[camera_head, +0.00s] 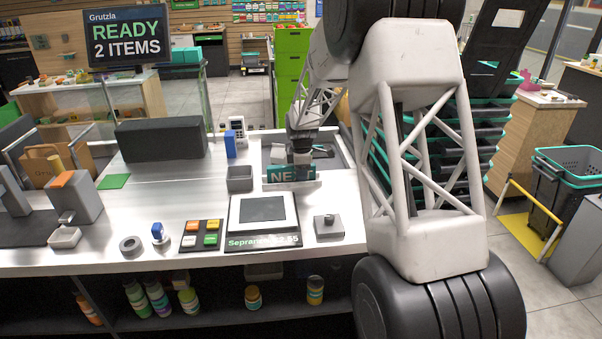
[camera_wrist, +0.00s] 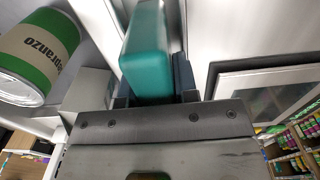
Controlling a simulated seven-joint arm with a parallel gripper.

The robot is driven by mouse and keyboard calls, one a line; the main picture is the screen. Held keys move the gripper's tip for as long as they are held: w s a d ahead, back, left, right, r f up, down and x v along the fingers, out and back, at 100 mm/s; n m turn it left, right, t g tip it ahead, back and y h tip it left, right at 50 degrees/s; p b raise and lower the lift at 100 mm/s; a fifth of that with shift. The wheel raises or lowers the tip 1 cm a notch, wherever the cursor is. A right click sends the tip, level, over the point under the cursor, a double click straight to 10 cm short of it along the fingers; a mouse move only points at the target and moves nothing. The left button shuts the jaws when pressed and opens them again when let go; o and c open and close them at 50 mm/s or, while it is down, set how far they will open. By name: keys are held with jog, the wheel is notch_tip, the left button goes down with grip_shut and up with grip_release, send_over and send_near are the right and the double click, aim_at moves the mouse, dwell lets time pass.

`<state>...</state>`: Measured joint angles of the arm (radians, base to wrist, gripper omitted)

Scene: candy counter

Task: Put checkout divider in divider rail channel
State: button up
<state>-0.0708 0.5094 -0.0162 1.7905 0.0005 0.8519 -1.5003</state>
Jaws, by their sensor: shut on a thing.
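The checkout divider (camera_head: 282,174) is a teal bar with pale letters, of which "NE" shows in the head view. My gripper (camera_head: 300,158) comes down from behind onto its top and is shut on it. In the wrist view, the divider's teal body (camera_wrist: 146,55) is between the fingers, with a dark finger (camera_wrist: 183,78) on its right. A pale grey strip (camera_head: 290,186), which looks like the divider rail channel, runs along the divider's lower edge. I cannot tell whether the divider is inside it or just above or behind it. The gripper hides part of the divider's right side.
A payment screen (camera_head: 263,209) stands in front of the divider. A small grey box (camera_head: 240,178) is close on its left, with a blue box (camera_head: 230,145) behind. A grey block with a knob (camera_head: 328,226) is at front right.

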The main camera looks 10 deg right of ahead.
jog(key=o, duration=0.9)
jog(key=shift+s+f, duration=0.1)
jog(key=shift+f, duration=0.6)
jog(key=shift+o, duration=0.3)
jog(key=shift+s+f, duration=0.1)
jog(key=shift+f, duration=0.15)
jog(key=r, duration=1.4)
jog(key=shift+w, duration=0.2)
jog(key=shift+r, duration=0.1)
